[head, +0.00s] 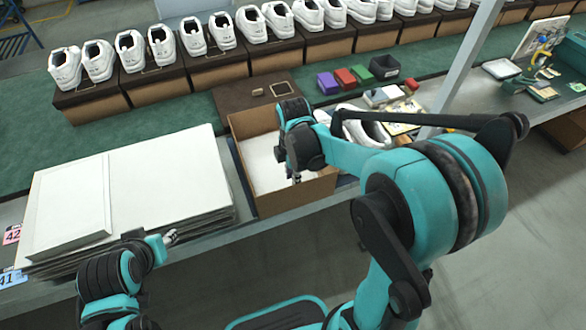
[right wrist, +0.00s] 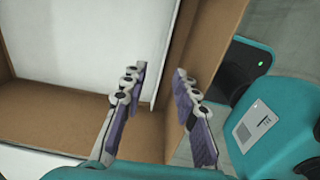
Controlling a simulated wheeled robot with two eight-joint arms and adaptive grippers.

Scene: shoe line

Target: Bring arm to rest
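My right arm reaches across the head view, and its right gripper (head: 297,178) points down over the near side of the open brown cardboard box (head: 298,197). In the right wrist view the two purple-padded fingers of this gripper (right wrist: 162,86) stand apart with nothing held between them. The box's brown wall (right wrist: 208,38) and white lining (right wrist: 85,40) show behind the fingers. I cannot tell whether a finger touches the box. My left gripper (head: 170,238) is low at the left, beside the white stack's front edge; its finger opening is too small to tell.
A stack of white sheets (head: 150,185) lies left of the box. White shoes (head: 130,50) stand in a row on brown boxes behind. Small purple, red and green blocks (head: 345,78) and a dark bin (head: 384,67) sit at the back. A grey post (head: 465,65) rises at the right.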

